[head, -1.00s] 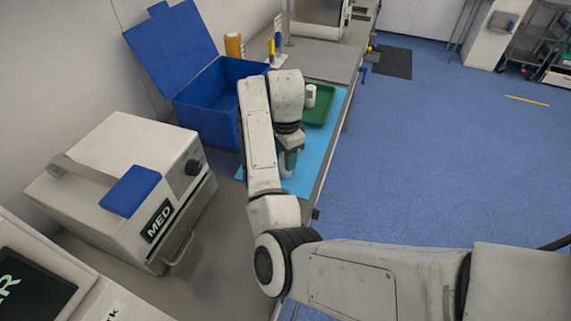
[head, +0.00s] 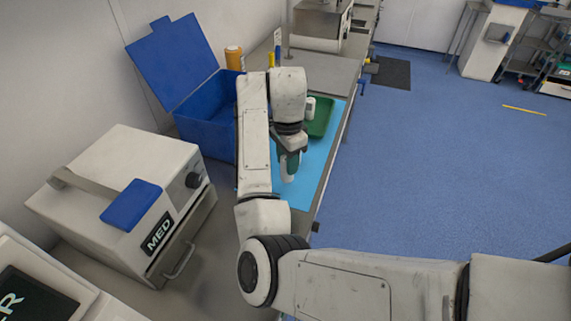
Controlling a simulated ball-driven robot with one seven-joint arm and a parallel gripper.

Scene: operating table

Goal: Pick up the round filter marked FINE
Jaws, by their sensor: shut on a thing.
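My gripper (head: 289,170) points down over the light blue mat (head: 322,175) on the steel counter, partly hidden by my own wrist. It is shut on a small green and whitish thing (head: 290,163). I cannot read any mark on it, so I cannot tell whether it is the round filter marked FINE. A white round container (head: 310,107) stands at the green tray (head: 321,122) behind my gripper, partly covered by my arm.
An open blue box (head: 205,125) stands behind and left of my arm. A white machine labelled MED (head: 150,180) is at the left. An orange container (head: 234,58) stands at the back.

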